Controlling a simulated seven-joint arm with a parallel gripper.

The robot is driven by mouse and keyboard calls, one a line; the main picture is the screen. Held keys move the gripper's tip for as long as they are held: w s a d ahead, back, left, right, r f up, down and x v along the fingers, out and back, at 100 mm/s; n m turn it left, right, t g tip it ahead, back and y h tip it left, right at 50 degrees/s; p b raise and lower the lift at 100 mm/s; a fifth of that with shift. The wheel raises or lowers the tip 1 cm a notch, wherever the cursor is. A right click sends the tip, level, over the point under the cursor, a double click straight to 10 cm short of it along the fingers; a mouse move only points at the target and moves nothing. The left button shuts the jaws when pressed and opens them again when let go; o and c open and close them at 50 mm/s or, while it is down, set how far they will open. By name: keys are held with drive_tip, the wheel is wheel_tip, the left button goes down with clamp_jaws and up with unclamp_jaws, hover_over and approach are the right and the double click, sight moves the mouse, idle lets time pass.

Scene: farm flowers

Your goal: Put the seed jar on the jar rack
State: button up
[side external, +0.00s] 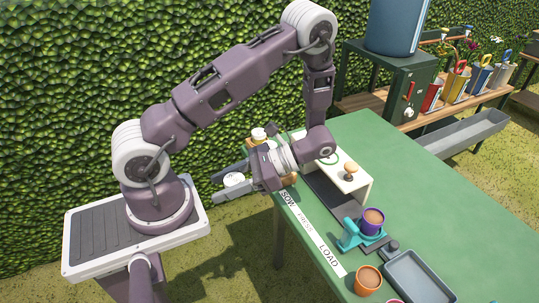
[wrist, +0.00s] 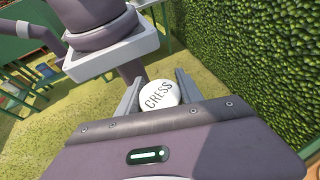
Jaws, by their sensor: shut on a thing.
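My gripper (side external: 218,187) is shut on the seed jar (side external: 234,181), and holds it out past the table's left end, above the grass. The jar's round white lid (wrist: 159,95) reads "CRESS" in the wrist view, between the two fingers (wrist: 160,78). The jar's body is mostly hidden below the lid and by the fingers. A wooden holder (side external: 252,146) at the table's far left corner looks like the jar rack. A white-lidded jar (side external: 259,133) stands at it. My wrist hides much of this holder.
The green table (side external: 440,190) carries a white box-like station (side external: 352,184), a purple cup (side external: 373,220) in a teal holder, an orange cup (side external: 368,279) and a grey tray (side external: 420,276). A hedge (side external: 70,110) stands behind. The table's right part is clear.

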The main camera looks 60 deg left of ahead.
drive_tip(key=w+a+m+t+y, duration=0.5)
drive_tip(key=w+a+m+t, duration=0.15)
drive_tip(key=w, duration=0.35)
drive_tip(key=w+a+m+t+y, duration=0.55)
drive_tip(key=w+m, duration=0.25)
drive_tip(key=w, duration=0.2)
drive_tip(key=shift+t+h, duration=0.45)
drive_tip(key=shift+t, duration=0.05)
wheel_tip(320, 180, down, 9)
drive_tip(key=shift+w+a+f, duration=0.1)
drive_tip(key=shift+w+a, duration=0.05)
drive_tip(key=shift+f, duration=0.1)
drive_tip(key=shift+f, duration=0.1)
drive_tip(key=o, duration=1.4)
drive_tip(key=shift+c, duration=0.2)
